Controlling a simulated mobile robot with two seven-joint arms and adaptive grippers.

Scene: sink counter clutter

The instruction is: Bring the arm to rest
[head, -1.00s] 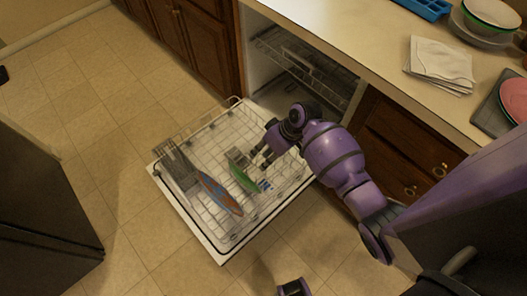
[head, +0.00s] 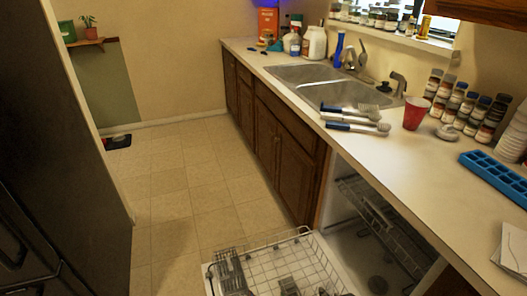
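Neither of my arms nor either gripper can be made out in the head view. The open dishwasher's lower rack (head: 272,250), of pale wire, shows at the bottom edge, cut off by the frame. A grey slotted basket (head: 231,270) sits at its left side. Small grey shapes at the rack's bottom edge are too cropped to identify. The upper rack (head: 385,222) is inside the dishwasher under the counter.
The counter (head: 400,160) holds a double sink (head: 345,95), blue-handled brushes (head: 352,127), a red cup (head: 415,113), several spice jars (head: 465,105) and a blue tray (head: 495,178). A dark appliance (head: 70,150) stands left. Floor (head: 175,190) between it and the cabinets is clear.

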